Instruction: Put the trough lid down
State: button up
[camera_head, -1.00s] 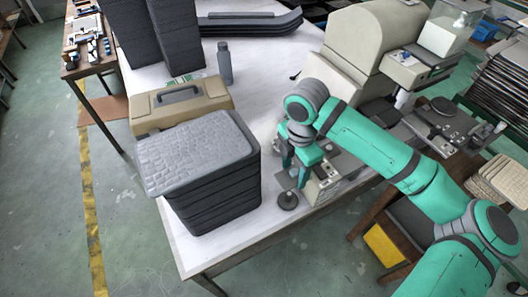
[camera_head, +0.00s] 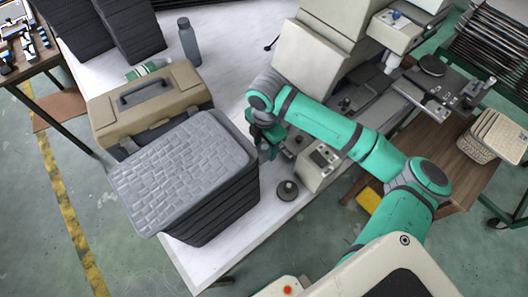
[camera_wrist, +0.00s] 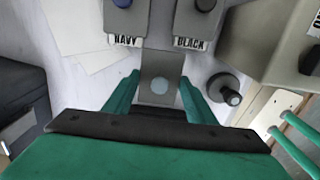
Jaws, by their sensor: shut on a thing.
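My gripper (camera_head: 268,152) is low over the white table, between the stack of grey panels and the beige machine. In the wrist view its two teal fingers (camera_wrist: 160,78) stand on either side of a flat grey piece with a pale blue round spot, which I take for the trough lid (camera_wrist: 160,62). The fingers are shut on it. Just beyond are two dark pieces with knobs, labelled NAVY (camera_wrist: 124,41) and BLACK (camera_wrist: 190,44). In the head view my gripper and arm hide the lid. I cannot tell whether its underside touches anything.
A stack of grey textured panels (camera_head: 185,165) stands left of my gripper, with a beige toolbox (camera_head: 150,102) behind it. A black round piece with a knob (camera_head: 287,190) stands near the table's front edge. A grey bottle (camera_head: 188,42) stands farther back.

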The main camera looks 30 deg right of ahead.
aim_at(265, 154)
notch_tip(265, 154, down, 2)
jog(key=shift+c, duration=0.4)
jog(key=shift+s+f, duration=0.1)
jog(key=shift+f, duration=1.4)
jog(key=c, duration=0.5)
jog(key=o, duration=1.6)
jog(key=shift+r, duration=0.1)
notch_tip(265, 154, up, 12)
